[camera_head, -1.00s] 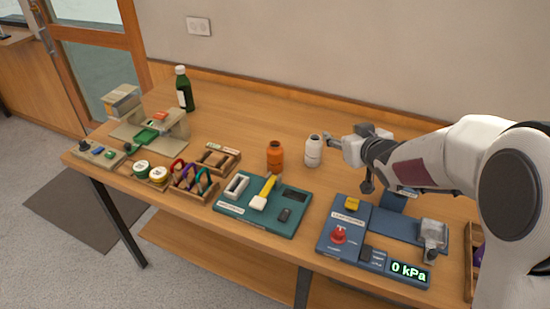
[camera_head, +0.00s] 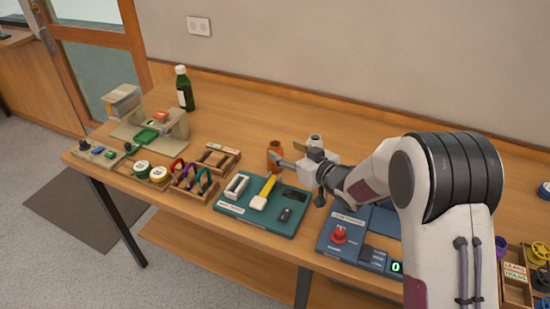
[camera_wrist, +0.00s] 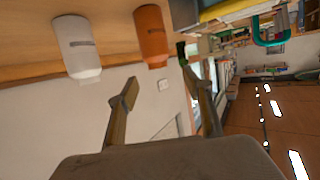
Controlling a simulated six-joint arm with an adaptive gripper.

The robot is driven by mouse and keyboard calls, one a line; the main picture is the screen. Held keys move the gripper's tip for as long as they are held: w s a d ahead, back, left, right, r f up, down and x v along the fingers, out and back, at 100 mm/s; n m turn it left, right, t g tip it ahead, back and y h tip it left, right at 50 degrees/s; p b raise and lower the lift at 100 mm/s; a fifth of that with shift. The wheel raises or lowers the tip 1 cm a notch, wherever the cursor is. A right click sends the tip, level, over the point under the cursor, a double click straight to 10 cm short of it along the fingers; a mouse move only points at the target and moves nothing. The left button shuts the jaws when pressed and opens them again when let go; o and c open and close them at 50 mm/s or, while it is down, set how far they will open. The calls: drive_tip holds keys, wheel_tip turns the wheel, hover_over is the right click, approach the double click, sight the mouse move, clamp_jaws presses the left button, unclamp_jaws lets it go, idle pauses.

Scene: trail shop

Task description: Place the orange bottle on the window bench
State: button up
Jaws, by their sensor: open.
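The orange bottle (camera_head: 274,151) stands upright on the wooden table, left of a white bottle (camera_head: 315,140) that my arm partly hides. My gripper (camera_head: 287,156) is open, just right of the orange bottle, with its fingers pointing toward it. In the wrist view the orange bottle (camera_wrist: 151,38) shows beyond the gap between the fingers of my gripper (camera_wrist: 157,78), with nothing held. The white bottle (camera_wrist: 77,48) is to its left there. A wooden counter (camera_head: 35,85) stands at the far left by the glazed frame; I cannot tell whether it is the window bench.
A teal board (camera_head: 236,205) with a yellow-handled tool lies in front of the orange bottle. A blue panel (camera_head: 325,238) with a red knob is to its right. A green bottle (camera_head: 184,88) stands at the back left.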

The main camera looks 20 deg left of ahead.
sight(278, 147)
drive_tip(key=shift+x, duration=1.3)
drive_tip(key=shift+f+x, duration=0.25)
drive_tip(key=shift+x, duration=2.2)
drive_tip(key=shift+w, duration=0.1)
